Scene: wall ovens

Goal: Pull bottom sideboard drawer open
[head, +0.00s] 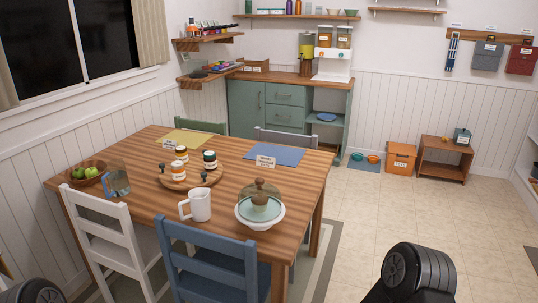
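The green sideboard (243,108) stands against the far wall, with a wooden top. It has a door on the left, a stack of drawers in the middle and open shelves on the right. The upper drawer (285,93) and the drawer below it (284,115) look closed, each with a handle. The lowest part of the stack is hidden behind a grey chair back and the table, so I cannot tell whether another drawer is there. Only dark parts of my arms show at the bottom left and bottom right; neither gripper is in view.
A wooden dining table (137,155) with dishes and jars stands between me and the sideboard. A grey chair (285,137) is at its far side, blue (215,262) and white (105,236) chairs nearer. Clear tiled floor (385,215) lies right, before an orange box (400,158).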

